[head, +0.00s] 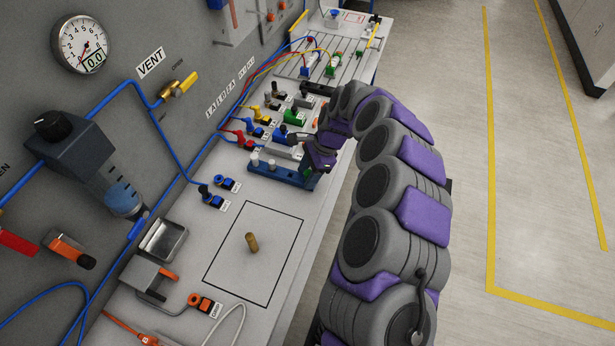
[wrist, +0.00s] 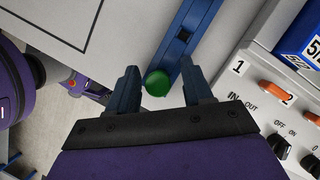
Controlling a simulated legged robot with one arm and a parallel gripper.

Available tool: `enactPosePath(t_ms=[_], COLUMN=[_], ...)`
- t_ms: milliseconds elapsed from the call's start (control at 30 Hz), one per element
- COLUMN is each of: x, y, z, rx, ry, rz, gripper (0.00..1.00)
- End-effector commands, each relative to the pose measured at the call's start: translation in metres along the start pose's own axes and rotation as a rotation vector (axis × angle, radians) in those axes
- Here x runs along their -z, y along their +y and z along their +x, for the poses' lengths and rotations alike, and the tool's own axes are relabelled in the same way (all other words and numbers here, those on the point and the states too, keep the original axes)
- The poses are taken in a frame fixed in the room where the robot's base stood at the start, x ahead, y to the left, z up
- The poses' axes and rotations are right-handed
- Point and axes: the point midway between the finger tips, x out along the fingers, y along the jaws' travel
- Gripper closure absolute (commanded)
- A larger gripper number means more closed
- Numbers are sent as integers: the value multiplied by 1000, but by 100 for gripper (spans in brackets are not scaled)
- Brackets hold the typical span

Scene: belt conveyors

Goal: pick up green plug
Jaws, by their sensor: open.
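My gripper (wrist: 160,67) is open, with one dark finger on each side of the plug. I cannot tell whether either finger touches it.
Grey cylinders stand on the rail's left part. A white panel (wrist: 268,92) with numbers and knobs is close on the right in the wrist view. Several coloured plugs and cables lie behind my gripper. A brass peg (head: 252,243) stands inside a black-outlined square with free room around it.

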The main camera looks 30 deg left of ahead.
Motion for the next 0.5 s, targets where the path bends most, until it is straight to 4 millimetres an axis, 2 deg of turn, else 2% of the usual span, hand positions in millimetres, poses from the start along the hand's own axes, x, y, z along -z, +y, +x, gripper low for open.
enactPosePath(t_ms=[67, 500], x=[0, 0], y=[0, 0], z=[-1, 0], rx=[0, 0], ry=[0, 0], rz=[0, 0], gripper=[50, 91])
